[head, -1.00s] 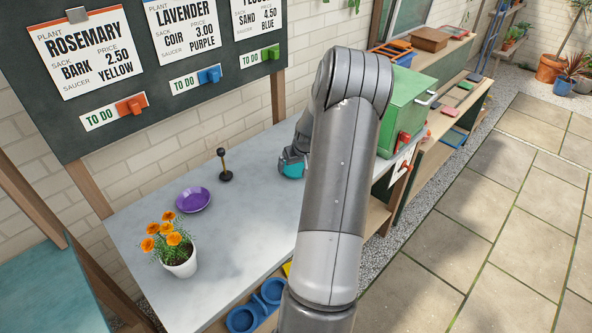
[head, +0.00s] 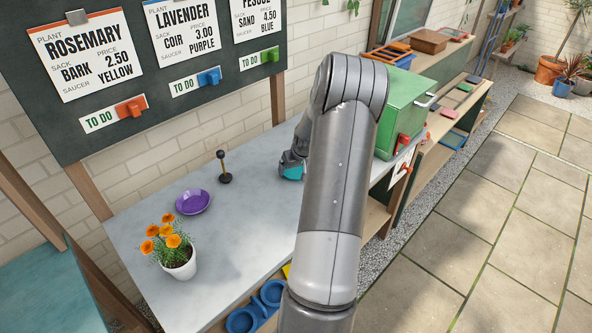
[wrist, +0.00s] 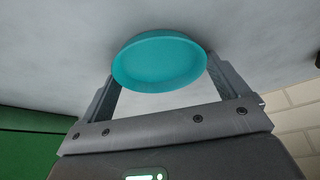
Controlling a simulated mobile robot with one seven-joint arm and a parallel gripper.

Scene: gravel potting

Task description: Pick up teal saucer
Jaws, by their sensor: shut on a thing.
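The teal saucer (wrist: 160,62) is a round, shallow dish, seen in the wrist view between the two fingers of my gripper (wrist: 163,78). The fingers are shut on its sides. In the head view, a small part of the teal saucer (head: 291,172) shows at my gripper (head: 289,163), left of my arm, over the grey worktop. My arm hides the rest. I cannot tell whether the saucer touches the worktop or hangs just above it.
A purple saucer (head: 193,202), a potted orange-flowered plant (head: 178,262) and a black-based stamp-like handle (head: 224,168) stand on the worktop (head: 245,225) to the left. A green box (head: 402,112) stands right of my arm. The worktop between is clear.

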